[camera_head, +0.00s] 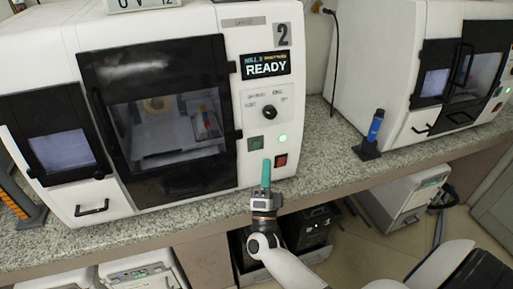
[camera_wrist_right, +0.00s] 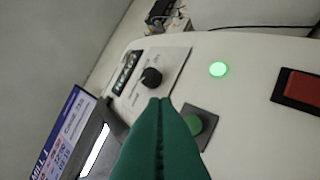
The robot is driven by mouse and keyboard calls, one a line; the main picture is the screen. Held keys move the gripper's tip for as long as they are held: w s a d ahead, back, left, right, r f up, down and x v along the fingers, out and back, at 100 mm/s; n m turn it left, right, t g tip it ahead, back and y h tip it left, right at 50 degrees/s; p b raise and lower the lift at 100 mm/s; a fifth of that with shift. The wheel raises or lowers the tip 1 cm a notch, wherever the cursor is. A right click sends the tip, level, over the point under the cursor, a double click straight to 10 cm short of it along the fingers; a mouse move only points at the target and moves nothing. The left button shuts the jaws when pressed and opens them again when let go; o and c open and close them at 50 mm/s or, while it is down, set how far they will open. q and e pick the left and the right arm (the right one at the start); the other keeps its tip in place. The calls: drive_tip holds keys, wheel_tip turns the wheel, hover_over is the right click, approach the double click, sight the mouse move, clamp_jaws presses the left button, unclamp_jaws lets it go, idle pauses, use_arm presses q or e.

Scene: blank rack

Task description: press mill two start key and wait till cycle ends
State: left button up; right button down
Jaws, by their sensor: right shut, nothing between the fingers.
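Mill two (camera_head: 225,28) is the white machine marked 2, and its display (camera_head: 265,65) reads READY. Its green start key (camera_head: 256,143) sits on a dark square plate low on the front panel. It also shows in the right wrist view (camera_wrist_right: 196,124), partly hidden behind the fingers. My right gripper (camera_head: 266,164) has teal fingers, shut and empty, in front of the panel just below and right of the key. In the right wrist view the fingertips (camera_wrist_right: 160,101) appear beside the key; contact cannot be told. My left gripper is not in view.
A lit green lamp (camera_head: 283,138) and a red switch (camera_head: 281,160) are close to the key. A black knob (camera_head: 269,112) is above. A blue item in a black stand (camera_head: 374,128) stands on the speckled counter (camera_head: 330,165). Another white machine (camera_head: 400,50) is at right.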

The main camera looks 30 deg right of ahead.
sight(256, 145)
drive_tip(key=shift+w+d+f+b, duration=0.15)
drive_tip(key=shift+w+b, duration=0.25)
drive_tip(key=shift+w, duration=0.5)
drive_tip(key=shift+w+d+r+b, duration=0.1)
drive_tip(key=shift+w+d+b, duration=0.25)
drive_tip(key=shift+w, duration=0.5)
drive_tip(key=shift+w+d+f+b, duration=0.15)
drive_tip(key=shift+w+b, duration=0.3)
drive_tip(key=shift+w, duration=0.45)
drive_tip(key=shift+w+d+b, duration=0.1)
drive_tip(key=shift+w+b, duration=0.2)
drive_tip(key=shift+w, duration=0.1)
drive_tip(key=shift+w+b, duration=0.3)
idle(0.4)
drive_tip(key=shift+s, duration=0.15)
drive_tip(key=shift+s+p, duration=0.4)
drive_tip(key=shift+s, duration=0.2)
